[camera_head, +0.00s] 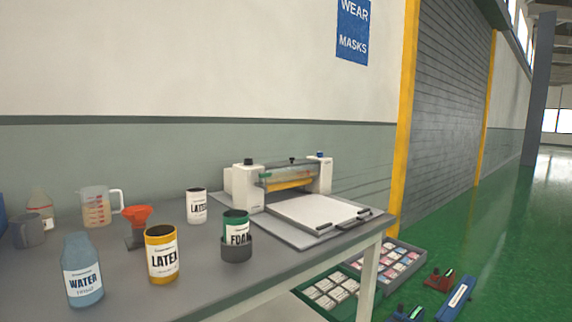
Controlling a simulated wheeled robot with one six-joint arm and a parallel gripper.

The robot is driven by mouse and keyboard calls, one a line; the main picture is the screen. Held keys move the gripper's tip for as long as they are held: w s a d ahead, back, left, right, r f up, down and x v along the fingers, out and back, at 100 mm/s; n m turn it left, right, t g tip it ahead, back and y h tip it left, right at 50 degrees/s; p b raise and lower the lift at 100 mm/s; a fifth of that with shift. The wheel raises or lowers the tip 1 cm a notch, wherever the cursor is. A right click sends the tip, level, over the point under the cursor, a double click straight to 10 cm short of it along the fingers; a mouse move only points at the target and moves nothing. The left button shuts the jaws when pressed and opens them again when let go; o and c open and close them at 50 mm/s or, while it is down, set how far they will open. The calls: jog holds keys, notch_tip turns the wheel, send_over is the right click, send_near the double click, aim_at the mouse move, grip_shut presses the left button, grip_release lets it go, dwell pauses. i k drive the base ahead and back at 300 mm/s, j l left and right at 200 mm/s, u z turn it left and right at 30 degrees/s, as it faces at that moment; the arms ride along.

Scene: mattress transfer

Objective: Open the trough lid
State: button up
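A white machine (243,184) stands at the back right of the grey table. Between its two white end housings is a clear, curved cover (290,172) over a yellow-orange part. The cover looks down over it. A flat white panel (318,211) lies in front, level, with dark fittings along its front right edge. I cannot tell for certain which of these is the trough lid. My gripper is not in view.
On the table (215,285) stand a blue WATER bottle (84,272), a yellow LATEX can (162,255), a white can (196,207), a FOAM can in a dark holder (236,251), an orange funnel (137,215) and a jug (98,206). Trays (391,262) and tools lie on the green floor.

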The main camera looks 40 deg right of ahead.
aim_at(292, 162)
jog(key=i+l+z, duration=0.1)
jog(key=i+l, duration=0.75)
jog(key=i+l+z, duration=0.1)
jog(key=i+l, duration=0.65)
jog(key=i, duration=0.25)
